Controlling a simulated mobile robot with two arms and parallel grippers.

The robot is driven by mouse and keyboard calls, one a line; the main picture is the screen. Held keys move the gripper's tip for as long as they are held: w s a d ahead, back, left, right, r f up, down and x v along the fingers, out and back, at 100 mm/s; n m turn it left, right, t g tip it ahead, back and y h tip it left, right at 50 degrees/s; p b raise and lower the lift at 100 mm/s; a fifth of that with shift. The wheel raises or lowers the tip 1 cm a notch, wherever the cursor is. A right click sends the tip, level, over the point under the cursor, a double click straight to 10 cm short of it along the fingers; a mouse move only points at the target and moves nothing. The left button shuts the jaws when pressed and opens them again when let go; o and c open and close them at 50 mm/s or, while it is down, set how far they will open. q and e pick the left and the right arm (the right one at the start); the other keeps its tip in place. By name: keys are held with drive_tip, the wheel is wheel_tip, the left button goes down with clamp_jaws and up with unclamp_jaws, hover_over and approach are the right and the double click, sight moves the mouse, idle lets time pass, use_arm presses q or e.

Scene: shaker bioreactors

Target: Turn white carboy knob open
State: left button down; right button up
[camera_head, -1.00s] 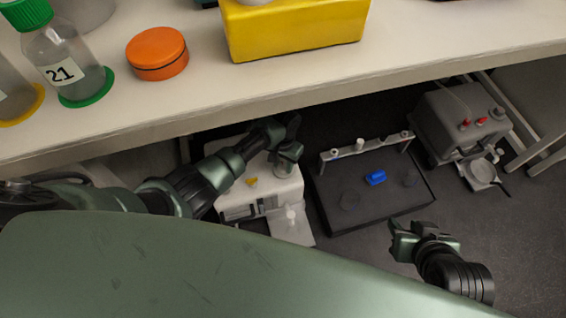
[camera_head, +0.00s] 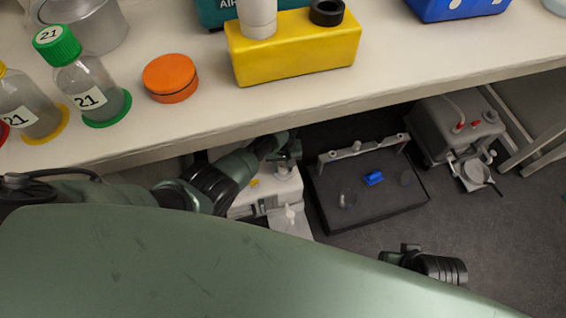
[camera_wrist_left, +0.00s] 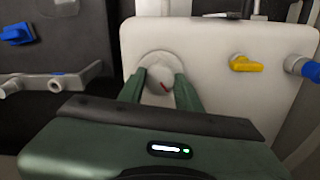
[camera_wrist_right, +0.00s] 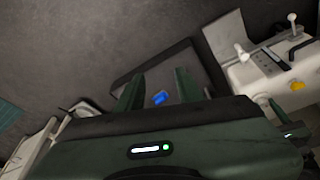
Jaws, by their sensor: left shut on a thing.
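The white carboy (camera_head: 272,192) stands on the floor below the bench. Its pale round knob (camera_wrist_left: 161,79) has a small red mark and sits between my left fingers in the left wrist view. My left gripper (camera_head: 287,148) reaches down over the carboy and is shut on this knob; the fingers hide its sides. A yellow valve handle (camera_wrist_left: 245,64) and a blue fitting (camera_wrist_left: 303,67) sit to the right on the same white face. My right gripper (camera_wrist_right: 158,88) is open and empty, its fingers spread, above the floor; in the head view it is at the lower right (camera_head: 397,254).
A black tray (camera_head: 385,205) with a blue valve (camera_head: 373,178) stands right of the carboy. A grey carboy (camera_head: 448,128) is farther right. The bench (camera_head: 200,120) overhangs them, carrying a yellow block (camera_head: 295,58), an orange lid (camera_head: 170,78) and bottles (camera_head: 95,95).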

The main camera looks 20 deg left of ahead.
use_arm(q)
drive_tip(key=n, duration=0.2)
drive_tip(key=shift+n+p, duration=0.4)
drive_tip(key=shift+n, duration=0.9)
drive_tip(key=n, duration=0.3)
drive_tip(key=shift+p, duration=0.35)
drive_tip(key=shift+n, duration=1.4)
use_arm(e)
wheel_tip(320, 180, down, 7)
use_arm(q)
drive_tip(key=shift+n, duration=0.3)
use_arm(e)
drive_tip(key=shift+a, duration=0.1)
drive_tip(key=shift+f, duration=0.1)
use_arm(q)
drive_tip(key=c, duration=1)
unclamp_jaws()
drive_tip(key=shift+o, duration=0.2)
